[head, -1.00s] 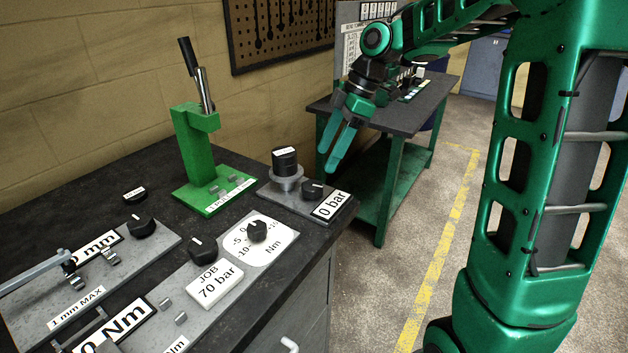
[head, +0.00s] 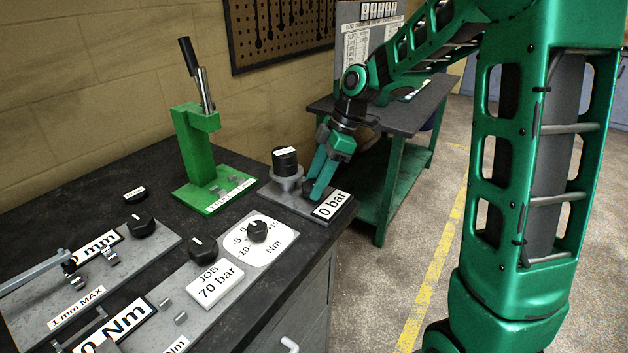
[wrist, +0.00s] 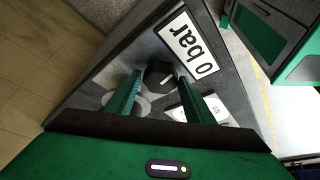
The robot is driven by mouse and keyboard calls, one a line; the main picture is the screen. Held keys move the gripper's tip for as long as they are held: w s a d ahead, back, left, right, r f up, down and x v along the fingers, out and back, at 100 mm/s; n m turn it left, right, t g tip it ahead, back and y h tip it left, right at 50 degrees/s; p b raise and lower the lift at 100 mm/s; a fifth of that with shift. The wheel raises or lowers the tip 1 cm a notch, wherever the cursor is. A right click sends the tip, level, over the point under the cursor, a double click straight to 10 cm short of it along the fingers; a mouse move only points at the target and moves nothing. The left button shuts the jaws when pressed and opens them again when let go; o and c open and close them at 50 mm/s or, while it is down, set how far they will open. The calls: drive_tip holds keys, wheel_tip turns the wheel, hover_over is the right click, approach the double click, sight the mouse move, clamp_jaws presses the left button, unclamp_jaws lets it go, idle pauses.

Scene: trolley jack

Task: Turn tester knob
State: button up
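The tester knob is a black knob with a white mark (wrist: 158,75) on a grey plate beside the "0 bar" display (head: 331,205). In the wrist view this display (wrist: 187,45) lies just beyond the knob. My gripper (head: 313,193) points down at the knob, and its fingers hide most of it in the head view. In the wrist view my gripper (wrist: 156,80) is open, with one green finger on each side of the knob. Small gaps seem to show between fingers and knob. I cannot tell how far down the fingers reach around it.
A black-capped cylinder (head: 285,160) stands close left of my gripper. A green press (head: 197,135) stands further left. A green side table (head: 385,190) stands behind.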

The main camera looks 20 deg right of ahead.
drive_tip(key=c, duration=0.6)
drive_tip(key=shift+o, duration=0.2)
drive_tip(key=shift+m, duration=0.3)
drive_tip(key=m+t, duration=0.1)
drive_tip(key=m, duration=0.2)
drive_tip(key=shift+s+a+r+m+t+h, duration=0.1)
drive_tip(key=shift+s+m+t+h, duration=0.1)
drive_tip(key=shift+m+t+h, duration=0.15)
drive_tip(key=m+t+h, duration=0.1)
drive_tip(key=m, duration=0.3)
drive_tip(key=shift+s+a, duration=0.1)
drive_tip(key=shift+a, duration=0.05)
drive_tip(key=m, duration=0.2)
drive_tip(key=m+h, duration=0.1)
drive_tip(key=m+t+h, duration=0.1)
drive_tip(key=m, duration=0.1)
drive_tip(key=shift+s+a+m, duration=0.1)
drive_tip(key=shift+a+m, duration=0.15)
drive_tip(key=shift+m, duration=0.1)
drive_tip(key=m+h, duration=0.1)
drive_tip(key=m, duration=0.1)
drive_tip(key=m+h, duration=0.1)
drive_tip(key=m, duration=0.1)
drive_tip(key=shift+a+m, duration=0.15)
drive_tip(key=shift+m, duration=0.25)
